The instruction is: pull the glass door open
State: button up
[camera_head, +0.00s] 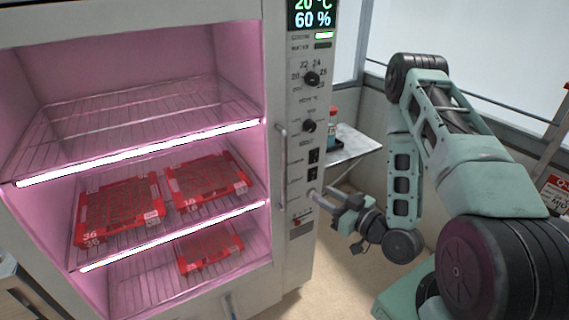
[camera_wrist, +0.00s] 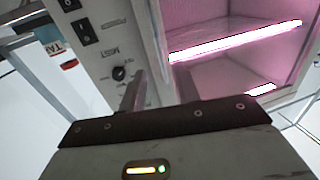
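The glass door (camera_head: 140,120) covers the front of a pink-lit cabinet and looks closed; its glass is clear, so its exact position is hard to tell. Its upright metal handle (camera_head: 281,165) is on the door's right side, beside the control panel. My gripper (camera_head: 320,196) is in front of the lower control panel, to the right of the handle and apparently apart from it. In the wrist view my gripper (camera_wrist: 158,90) has its two fingers spread with nothing clearly held between them. The door's frame edge and the panel show beyond the fingers; the handle is hard to make out there.
The control panel (camera_head: 304,100) has a display, knobs and switches. Red trays (camera_head: 118,208) sit on wire shelves inside. A small side table (camera_head: 352,148) with a bottle (camera_head: 333,120) stands behind right, near a low wall. Floor (camera_head: 335,262) is clear below my gripper.

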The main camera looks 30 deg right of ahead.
jog(key=b, duration=0.7)
send_near(286, 168)
jog(key=d+x, duration=0.1)
jog(key=x, duration=0.2)
jog(key=b, duration=0.3)
jog(key=w+a+b, duration=0.1)
jog(key=b, duration=0.3)
jog(key=shift+w+f, duration=0.3)
jog(key=shift+f, duration=0.05)
jog(key=b, duration=0.3)
jog(key=shift+w+a+b, duration=0.15)
jog(key=shift+a+b, duration=0.05)
jog(key=shift+b, duration=0.15)
jog(key=x, duration=0.3)
jog(key=p+x, duration=0.1)
jog(key=shift+w+r, duration=0.35)
jog(key=shift+r, duration=0.05)
jog(key=shift+w+a, duration=0.15)
jog(key=shift+w, duration=0.4)
jog(key=shift+f, duration=0.1)
grip_shut()
